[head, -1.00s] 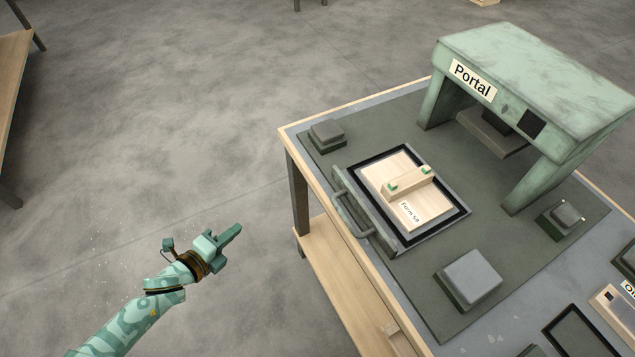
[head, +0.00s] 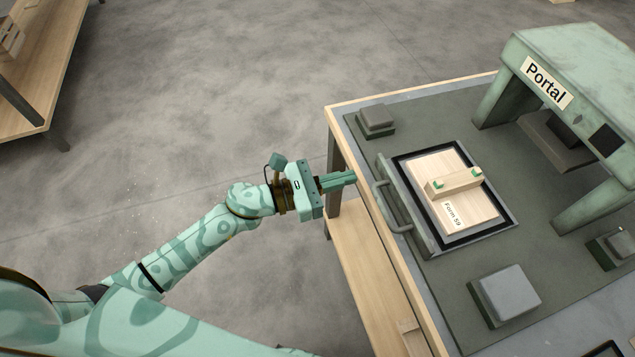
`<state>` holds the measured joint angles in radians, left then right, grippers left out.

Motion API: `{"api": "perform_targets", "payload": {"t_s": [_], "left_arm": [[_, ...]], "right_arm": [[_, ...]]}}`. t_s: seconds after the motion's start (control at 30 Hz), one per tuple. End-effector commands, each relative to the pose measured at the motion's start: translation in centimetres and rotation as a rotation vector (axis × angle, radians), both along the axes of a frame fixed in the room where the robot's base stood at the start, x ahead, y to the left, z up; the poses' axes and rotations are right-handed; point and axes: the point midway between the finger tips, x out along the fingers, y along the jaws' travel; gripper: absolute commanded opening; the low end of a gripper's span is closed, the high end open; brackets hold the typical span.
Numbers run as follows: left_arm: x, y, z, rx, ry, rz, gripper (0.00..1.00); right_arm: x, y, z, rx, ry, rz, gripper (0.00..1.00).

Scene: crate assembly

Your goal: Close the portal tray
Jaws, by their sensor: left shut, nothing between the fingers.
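The portal tray (head: 440,246) is a grey-green drawer with a black inner border and a bar handle (head: 391,212) on its left side. It is out in front of the green portal (head: 566,75) labelled "Portal". A wooden form (head: 440,165) with a raised wooden block and small green pieces lies in the tray. My left gripper (head: 350,178) is shut and empty, just left of the handle at the table's edge; I cannot tell if it touches anything. My right gripper is not in view.
The table (head: 338,116) has a wooden rim and a lower shelf. Grey blocks on dark bases stand behind the tray (head: 376,118) and in front of it (head: 506,293). Another wooden table (head: 45,65) stands at the far left. The floor between is clear.

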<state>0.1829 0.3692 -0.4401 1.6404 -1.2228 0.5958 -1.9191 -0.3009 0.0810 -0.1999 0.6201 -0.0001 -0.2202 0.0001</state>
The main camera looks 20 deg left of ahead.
Motion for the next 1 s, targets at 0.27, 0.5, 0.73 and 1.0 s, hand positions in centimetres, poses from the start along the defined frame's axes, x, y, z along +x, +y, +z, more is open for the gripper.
{"api": "perform_targets", "payload": {"t_s": [0.27, 0.5, 0.73, 1.0], "left_arm": [[2.5, -3.5, 0.0, -0.003, 0.002, 0.000, 0.00], [3.1, -4.3, 0.0, -0.001, 0.002, 0.000, 0.00], [3.1, -4.3, 0.0, -0.001, 0.002, 0.000, 0.00], [5.1, -7.0, -0.2, -0.004, 0.003, 0.000, 0.00]], "right_arm": [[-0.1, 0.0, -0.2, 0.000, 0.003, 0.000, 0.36], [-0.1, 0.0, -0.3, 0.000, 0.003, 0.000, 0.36], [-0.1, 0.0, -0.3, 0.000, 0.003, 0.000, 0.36], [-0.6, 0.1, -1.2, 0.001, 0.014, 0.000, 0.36]]}}
